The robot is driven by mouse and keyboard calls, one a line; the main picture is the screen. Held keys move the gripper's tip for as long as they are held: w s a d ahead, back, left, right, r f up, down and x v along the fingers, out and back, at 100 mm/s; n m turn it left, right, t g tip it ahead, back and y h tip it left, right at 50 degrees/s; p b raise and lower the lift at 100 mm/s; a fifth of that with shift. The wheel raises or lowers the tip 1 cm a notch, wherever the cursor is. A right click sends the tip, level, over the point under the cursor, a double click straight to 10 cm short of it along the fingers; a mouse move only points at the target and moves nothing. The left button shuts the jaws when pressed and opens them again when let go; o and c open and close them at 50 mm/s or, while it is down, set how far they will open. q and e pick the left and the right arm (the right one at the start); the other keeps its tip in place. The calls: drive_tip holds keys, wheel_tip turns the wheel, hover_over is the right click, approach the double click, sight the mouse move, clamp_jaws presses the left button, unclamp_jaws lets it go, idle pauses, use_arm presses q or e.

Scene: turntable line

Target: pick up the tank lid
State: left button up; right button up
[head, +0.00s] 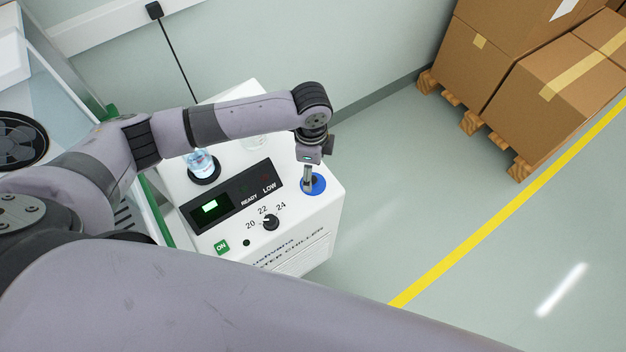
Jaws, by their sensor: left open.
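The tank lid looks to be the round blue piece (318,186) on the right end of the top of the white water chiller (322,212). My left gripper (308,184) points down at it from above, with its fingers over the left part of the blue disc. The gripper is open and partly covers the blue piece. I cannot tell whether the fingers touch it. My right gripper is out of view.
The chiller panel has a green display (210,206), a dial (271,222) and a green ON button (221,246). A clear vessel with bluish liquid (201,163) stands left. Cardboard boxes (553,105) sit on pallets at upper right. The floor right of the chiller is clear.

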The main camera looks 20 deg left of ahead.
sight(313, 179)
use_arm(q)
drive_tip(key=f, duration=0.2)
drive_tip(key=f+p, duration=0.1)
drive_tip(key=shift+s+d+f, duration=0.1)
drive_tip(key=shift+d+f, duration=0.1)
drive_tip(key=shift+f, duration=0.8)
drive_tip(key=c, duration=0.9)
drive_tip(key=shift+s, duration=0.1)
clamp_jaws()
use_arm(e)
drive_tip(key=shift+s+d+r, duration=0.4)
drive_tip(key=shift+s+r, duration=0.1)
